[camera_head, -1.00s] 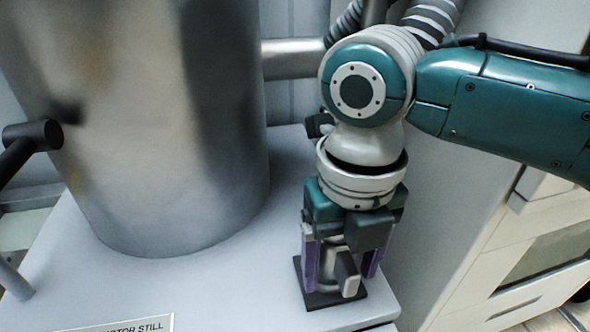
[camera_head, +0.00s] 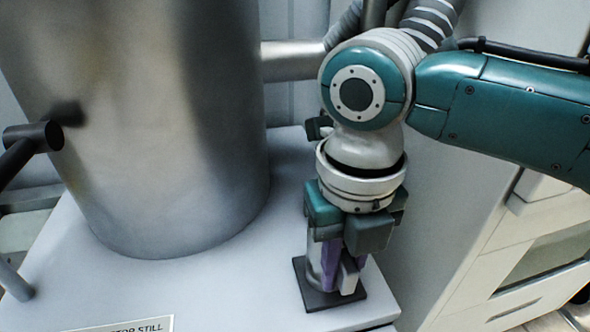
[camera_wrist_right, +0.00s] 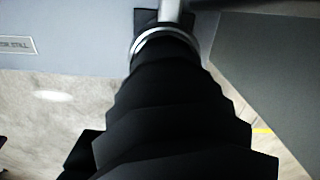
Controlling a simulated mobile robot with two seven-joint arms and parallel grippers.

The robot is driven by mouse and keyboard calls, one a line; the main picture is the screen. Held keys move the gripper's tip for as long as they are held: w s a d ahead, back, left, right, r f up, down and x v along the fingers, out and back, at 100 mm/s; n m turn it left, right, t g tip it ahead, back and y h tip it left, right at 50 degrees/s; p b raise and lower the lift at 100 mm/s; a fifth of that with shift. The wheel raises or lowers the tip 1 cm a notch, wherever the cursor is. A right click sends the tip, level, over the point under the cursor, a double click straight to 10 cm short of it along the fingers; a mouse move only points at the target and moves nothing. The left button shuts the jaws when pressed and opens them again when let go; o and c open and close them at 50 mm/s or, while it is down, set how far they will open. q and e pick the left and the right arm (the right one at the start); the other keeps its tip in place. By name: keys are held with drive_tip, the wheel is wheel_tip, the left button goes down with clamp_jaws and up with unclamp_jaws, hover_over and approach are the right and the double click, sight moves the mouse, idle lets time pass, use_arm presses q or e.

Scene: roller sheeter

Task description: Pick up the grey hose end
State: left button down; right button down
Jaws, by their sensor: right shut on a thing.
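The grey hose end (camera_head: 314,266) stands upright on a small dark square plate (camera_head: 318,299) near the front right corner of the light grey top. My right gripper (camera_head: 338,269) points down over it, its purple fingers closed around the grey piece. A lighter grey block (camera_head: 349,275) shows at the front between the fingers. The fingers and palm hide much of the hose end. In the right wrist view a light grey tube (camera_wrist_right: 170,10) with a silvery ring shows at the top. A large black stepped shape below it fills the middle; I cannot tell what it is. My left gripper is not in view.
A big metal still (camera_head: 165,140) stands left of my right arm, with a dark pipe fitting (camera_head: 32,137) at far left. A label (camera_head: 125,326) is at the front edge. A pale cabinet (camera_head: 530,260) stands at right. The light grey top (camera_head: 230,285) is clear between still and gripper.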

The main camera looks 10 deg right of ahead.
sight(343, 254)
drive_tip(key=shift+w+r, duration=0.1)
idle(0.7)
wheel_tip(343, 254, up, 9)
drive_tip(key=p, duration=0.6)
drive_tip(key=shift+r, duration=0.2)
drive_tip(key=shift+r+p, duration=0.3)
drive_tip(key=shift+p, duration=0.05)
